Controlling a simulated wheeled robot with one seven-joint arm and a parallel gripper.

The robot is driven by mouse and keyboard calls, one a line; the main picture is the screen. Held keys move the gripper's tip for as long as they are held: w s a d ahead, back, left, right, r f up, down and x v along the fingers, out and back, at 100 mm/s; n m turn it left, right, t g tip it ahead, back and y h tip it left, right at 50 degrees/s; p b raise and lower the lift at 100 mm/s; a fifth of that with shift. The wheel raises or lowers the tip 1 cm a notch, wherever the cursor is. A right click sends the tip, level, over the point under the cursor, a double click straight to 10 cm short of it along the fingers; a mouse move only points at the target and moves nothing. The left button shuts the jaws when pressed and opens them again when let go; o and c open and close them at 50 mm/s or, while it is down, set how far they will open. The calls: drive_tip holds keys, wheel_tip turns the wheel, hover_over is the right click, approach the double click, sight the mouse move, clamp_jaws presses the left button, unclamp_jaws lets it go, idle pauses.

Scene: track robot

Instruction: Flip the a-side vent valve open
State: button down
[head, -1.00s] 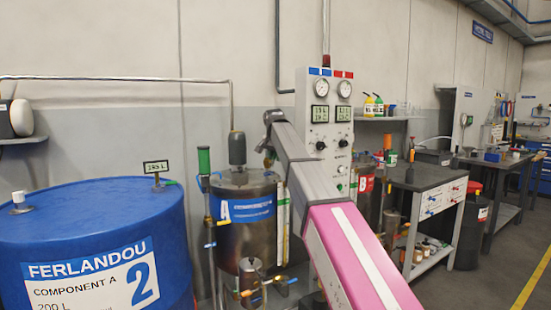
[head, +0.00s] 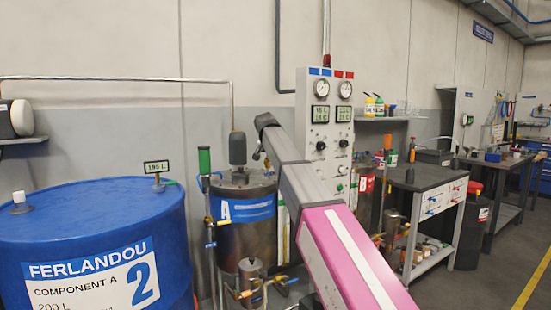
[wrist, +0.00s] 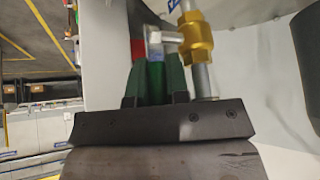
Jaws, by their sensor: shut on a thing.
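In the wrist view, a brass valve body (wrist: 196,40) sits on a thin metal pipe. My gripper and the vent valve are hidden or too small there.
A blue component A drum (head: 90,230) stands at the left. A control panel with gauges (head: 322,130) rises behind my arm. The red-labelled tank (head: 366,185) and a workbench (head: 425,178) stand at the right. Open floor (head: 490,270) lies at the lower right.

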drive_tip(key=shift+a, duration=0.1)
idle(0.3)
drive_tip(key=c, duration=1.4)
unclamp_jaws()
drive_tip(key=shift+s+r, duration=0.15)
drive_tip(key=v, duration=1)
drive_tip(key=shift+s+a, duration=0.25)
